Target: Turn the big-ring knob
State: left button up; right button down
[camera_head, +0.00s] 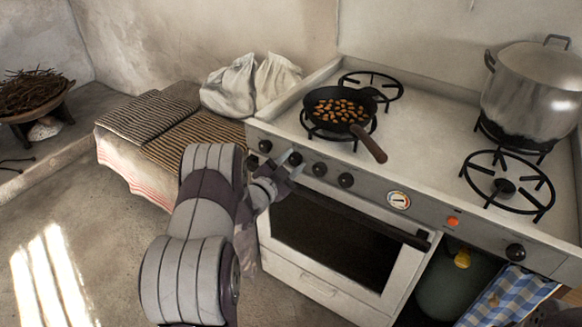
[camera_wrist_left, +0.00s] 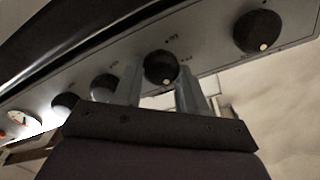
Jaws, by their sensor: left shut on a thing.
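A row of black knobs runs along the front panel (camera_head: 377,192) of the white stove. My left gripper (camera_head: 289,164) is at this panel, shut on the second knob from the left. In the left wrist view this black knob (camera_wrist_left: 160,66) sits between the two grey fingers (camera_wrist_left: 158,88), with a pale dot at its lower edge. In the head view the fingers mostly hide it. The leftmost knob (camera_head: 265,146) is free and also shows in the wrist view (camera_wrist_left: 257,32). Two more knobs (camera_head: 319,169) (camera_head: 345,180) are to the right. My right gripper is not in view.
A pan of nuts (camera_head: 338,110) stands on a front burner, its handle (camera_head: 369,143) reaching over the stove's front. A large pot (camera_head: 535,90) stands at right. The oven door handle (camera_head: 350,213) runs just below the knobs. A dial (camera_head: 398,200) and red button (camera_head: 453,222) are further right.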

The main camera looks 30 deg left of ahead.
pick_arm(q)
jog(key=shift+f+m+b, duration=0.1)
jog(key=shift+m+b, duration=0.35)
jog(key=shift+m, duration=0.55)
jog(key=o, duration=1.1)
jog(key=shift+c, duration=0.2)
jog(key=shift+s, duration=0.1)
jog(key=s+p, duration=0.1)
jog(key=s, duration=1.1)
jog(key=shift+s+a, duration=0.3)
jog(key=shift+a, duration=0.15)
